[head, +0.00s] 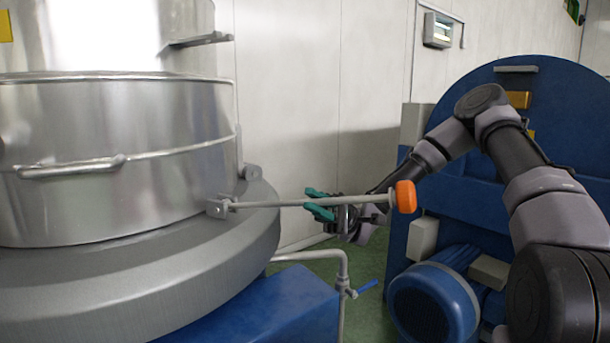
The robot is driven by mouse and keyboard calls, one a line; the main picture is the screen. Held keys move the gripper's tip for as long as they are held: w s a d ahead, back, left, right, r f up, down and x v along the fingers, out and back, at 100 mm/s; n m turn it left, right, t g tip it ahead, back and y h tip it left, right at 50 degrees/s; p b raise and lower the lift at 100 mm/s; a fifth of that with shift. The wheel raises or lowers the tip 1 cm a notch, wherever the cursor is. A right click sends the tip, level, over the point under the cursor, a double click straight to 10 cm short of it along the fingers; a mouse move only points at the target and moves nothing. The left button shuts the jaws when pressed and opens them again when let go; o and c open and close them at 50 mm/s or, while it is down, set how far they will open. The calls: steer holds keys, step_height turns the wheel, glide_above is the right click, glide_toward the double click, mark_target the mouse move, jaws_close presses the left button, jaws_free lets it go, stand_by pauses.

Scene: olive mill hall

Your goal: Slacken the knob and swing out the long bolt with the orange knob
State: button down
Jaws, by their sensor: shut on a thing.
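The long bolt (270,204) is a thin grey rod. It runs nearly level from a small bracket (217,208) at the rim of the steel vessel out to the right, standing clear of the vessel wall. Its orange knob (405,196) is at the right end, with a grey washer-like collar beside it. My gripper (319,204) has teal fingers, one above and one below the rod. It is shut on the rod about midway along, left of the knob. The exact contact is small in the picture.
The steel vessel (110,120) with a bar handle (75,168) fills the left. A blue machine (560,100) with a motor (432,303) stands behind my arm at right. A pipe with a blue-handled valve (348,291) is below the bolt. Pale wall lies behind.

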steer(key=shift+d+f+n+g+h, duration=0.1)
steer(key=shift+f+n+g+h, duration=0.35)
steer(key=shift+f+n+h, duration=0.55)
steer(key=shift+d+f+n+g+h, duration=0.1)
steer(key=shift+f+n+g+h, duration=0.4)
steer(key=shift+f+n, duration=0.85)
steer(key=c, duration=0.9)
jaws_free()
steer(key=shift+o, duration=0.2)
steer(key=v, duration=1)
steer(key=shift+w+d+f, duration=0.15)
steer(key=shift+w+f, duration=0.05)
steer(key=shift+w, duration=0.15)
